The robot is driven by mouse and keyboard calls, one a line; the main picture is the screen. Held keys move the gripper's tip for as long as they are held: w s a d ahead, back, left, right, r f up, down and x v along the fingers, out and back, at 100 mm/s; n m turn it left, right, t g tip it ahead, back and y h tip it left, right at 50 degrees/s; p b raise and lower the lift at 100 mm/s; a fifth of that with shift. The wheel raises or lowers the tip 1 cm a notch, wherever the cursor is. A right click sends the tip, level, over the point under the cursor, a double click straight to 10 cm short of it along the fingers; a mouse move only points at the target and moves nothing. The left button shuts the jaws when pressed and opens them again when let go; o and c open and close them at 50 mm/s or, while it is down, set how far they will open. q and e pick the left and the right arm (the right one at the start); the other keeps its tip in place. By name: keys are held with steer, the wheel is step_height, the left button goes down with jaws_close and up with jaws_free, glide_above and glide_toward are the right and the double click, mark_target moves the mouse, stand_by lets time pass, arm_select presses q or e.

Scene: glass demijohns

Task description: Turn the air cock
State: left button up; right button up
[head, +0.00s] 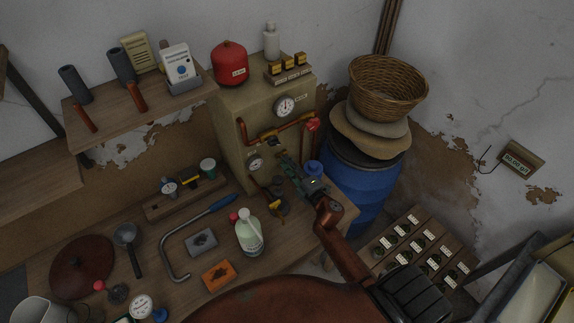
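A beige cabinet (228,112) at the back of the bench carries gauges and copper pipes. A small yellow-handled cock (273,142) sits on the upper pipe (255,136), below the round gauge (285,106). Another yellow handle (273,203) shows lower, by dark fittings at the cabinet's foot. No label tells me which is the air cock. My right gripper (283,158) reaches in from the lower right, its tips in front of the cabinet, just below the upper cock. I cannot tell whether it touches anything or how far its fingers are apart. My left gripper is out of view.
A red valve wheel (313,124) and vertical pipes stand close right of the gripper. A blue barrel (350,180) stands right of the cabinet.

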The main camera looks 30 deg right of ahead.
steer(key=s, duration=1.2)
steer(key=shift+d, duration=0.45)
steer(key=shift+d, duration=0.15)
